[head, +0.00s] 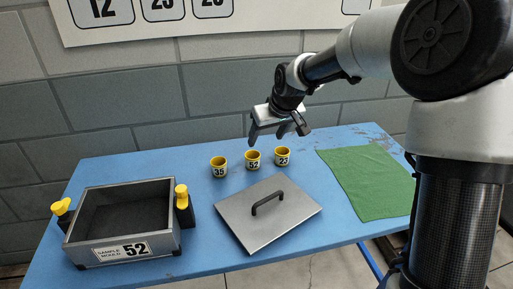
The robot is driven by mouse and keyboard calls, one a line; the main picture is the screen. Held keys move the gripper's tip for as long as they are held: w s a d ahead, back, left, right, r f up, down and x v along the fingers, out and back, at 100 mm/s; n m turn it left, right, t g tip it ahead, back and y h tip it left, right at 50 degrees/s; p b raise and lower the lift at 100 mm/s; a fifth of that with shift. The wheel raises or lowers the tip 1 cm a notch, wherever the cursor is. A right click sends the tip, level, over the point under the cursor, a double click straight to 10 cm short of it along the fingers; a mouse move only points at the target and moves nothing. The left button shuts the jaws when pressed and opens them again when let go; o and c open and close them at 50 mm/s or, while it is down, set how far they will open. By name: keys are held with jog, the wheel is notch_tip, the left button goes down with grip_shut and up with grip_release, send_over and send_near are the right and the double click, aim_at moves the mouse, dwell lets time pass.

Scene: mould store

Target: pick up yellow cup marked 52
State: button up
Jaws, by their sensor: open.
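The yellow cup marked 52 (252,160) stands upright on the blue table, in the middle of a row of three cups. The yellow cup marked 35 (218,168) is to its left and the yellow cup marked 23 (282,157) is to its right. My gripper (277,136) is open and empty, pointing down above the row. In this view its fingers show just above and to the right of cup 52. How far it is from the cups in depth is hard to tell.
An open metal box (125,248) labelled "SAMPLE MOULD 52" stands at the left, with yellow-topped clamps on its sides. A flat metal lid (236,218) with a black handle lies before the cups. A green cloth (366,182) lies at the right. A grey block wall stands behind.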

jog(key=b, duration=0.2)
send_near(253, 157)
jog(key=f, duration=0.2)
jog(key=shift+s+a+f, duration=0.2)
jog(key=shift+f, duration=0.15)
jog(key=shift+a+b+x, duration=0.15)
jog(key=shift+b+x, duration=0.2)
jog(key=shift+x, duration=1)
jog(key=shift+a+b+x, duration=0.2)
jog(key=shift+b+x, duration=0.15)
jog(key=shift+x, duration=0.95)
jog(key=shift+w+r, duration=0.1)
jog(key=shift+c, duration=0.4)
jog(key=c, duration=1)
